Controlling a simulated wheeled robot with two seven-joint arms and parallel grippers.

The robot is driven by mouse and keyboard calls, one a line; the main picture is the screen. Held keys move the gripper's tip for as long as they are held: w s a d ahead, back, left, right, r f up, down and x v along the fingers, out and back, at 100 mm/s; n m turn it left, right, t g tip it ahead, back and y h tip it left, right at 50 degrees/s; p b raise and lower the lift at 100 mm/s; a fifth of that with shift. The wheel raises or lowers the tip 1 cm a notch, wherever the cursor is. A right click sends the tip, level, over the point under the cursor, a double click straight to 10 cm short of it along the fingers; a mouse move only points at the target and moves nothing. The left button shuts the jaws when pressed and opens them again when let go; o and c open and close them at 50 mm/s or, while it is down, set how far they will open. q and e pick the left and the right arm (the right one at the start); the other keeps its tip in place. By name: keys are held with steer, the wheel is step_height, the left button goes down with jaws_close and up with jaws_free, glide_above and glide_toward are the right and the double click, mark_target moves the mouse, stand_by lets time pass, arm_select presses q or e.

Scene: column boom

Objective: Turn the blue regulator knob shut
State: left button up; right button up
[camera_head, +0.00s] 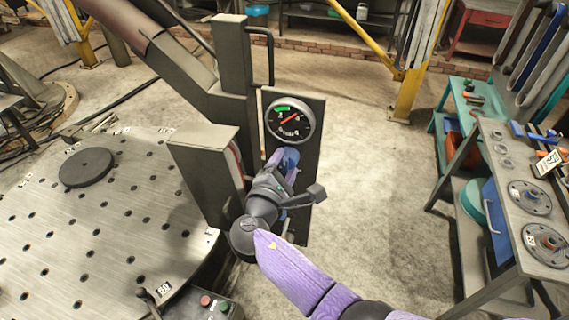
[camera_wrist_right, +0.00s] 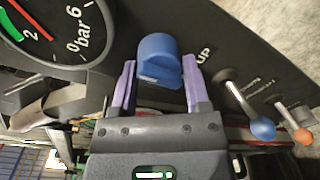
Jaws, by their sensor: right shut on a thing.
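The blue regulator knob (camera_wrist_right: 156,58) sits on a dark panel below a round pressure gauge (camera_head: 290,120). My right gripper (camera_wrist_right: 158,70) is shut on the knob, one purple finger on each side of it. In the head view the right gripper (camera_head: 283,166) reaches the panel from below, and only a little of the blue knob (camera_head: 288,156) shows past it. The gauge has a green band and a red needle, which points up and right in the head view. My left gripper is in neither view.
In the wrist view, a blue-ball lever (camera_wrist_right: 262,128) and an orange-ball lever (camera_wrist_right: 303,136) stand right of the knob. A perforated steel table (camera_head: 110,220) lies left of the panel. A workbench (camera_head: 515,180) stands right, with clear floor (camera_head: 380,170) between.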

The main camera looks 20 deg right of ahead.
stand_by(0.3)
steer(key=o, duration=1.3)
steer(key=shift+c, duration=0.2)
